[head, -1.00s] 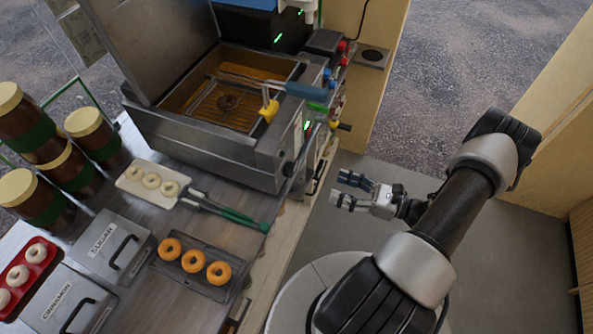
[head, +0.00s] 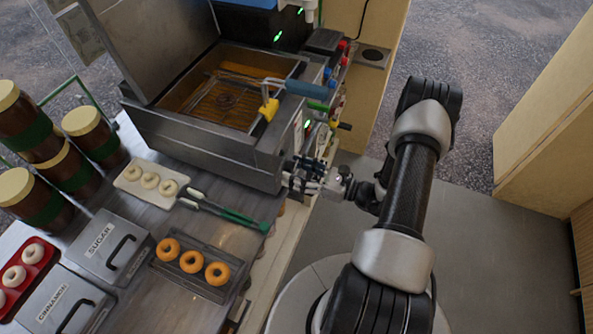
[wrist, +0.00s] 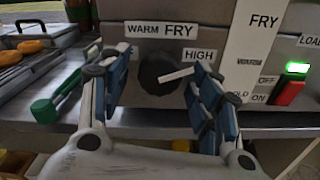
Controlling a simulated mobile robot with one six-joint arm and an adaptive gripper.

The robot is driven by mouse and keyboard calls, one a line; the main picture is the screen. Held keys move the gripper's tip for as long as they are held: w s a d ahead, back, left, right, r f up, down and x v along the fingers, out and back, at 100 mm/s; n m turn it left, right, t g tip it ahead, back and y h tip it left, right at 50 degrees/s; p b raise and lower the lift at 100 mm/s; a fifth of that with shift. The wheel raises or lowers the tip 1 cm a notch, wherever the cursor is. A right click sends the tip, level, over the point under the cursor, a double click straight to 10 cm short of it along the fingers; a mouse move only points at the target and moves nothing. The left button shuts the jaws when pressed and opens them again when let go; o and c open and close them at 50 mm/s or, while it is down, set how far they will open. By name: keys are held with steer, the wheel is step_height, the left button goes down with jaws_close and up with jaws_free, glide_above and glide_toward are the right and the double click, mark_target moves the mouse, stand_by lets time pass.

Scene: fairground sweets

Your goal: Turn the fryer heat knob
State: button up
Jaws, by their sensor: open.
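The fryer heat knob (wrist: 158,73) is a round black dial on the fryer's front panel in the wrist view. Its white pointer (wrist: 176,75) aims right and slightly up, just below the HIGH label. FRY is above it and WARM is at its upper left. My gripper (wrist: 157,88) is open, one blue-padded finger on each side of the knob. I cannot tell whether the fingers touch it. In the head view my gripper (head: 301,178) is at the fryer's front and hides the knob. The fryer (head: 205,143) holds hot-looking oil and a wire rack.
A red switch (wrist: 287,92) with a lit green lamp is right of the knob. Green-handled tongs (head: 235,216) lie on the counter, near a tray of orange doughnuts (head: 222,288). Floor is free at the right.

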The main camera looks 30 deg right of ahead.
steer(key=shift+c, duration=0.6)
steer(key=c, duration=1)
steer(key=shift+o, duration=0.2)
steer(key=shift+n, duration=0.3)
steer(key=n+b, duration=0.2)
steer(key=n, duration=0.2)
steer(key=shift+n+b, duration=0.8)
steer(key=shift+n, duration=1.2)
steer(key=o, duration=1.1)
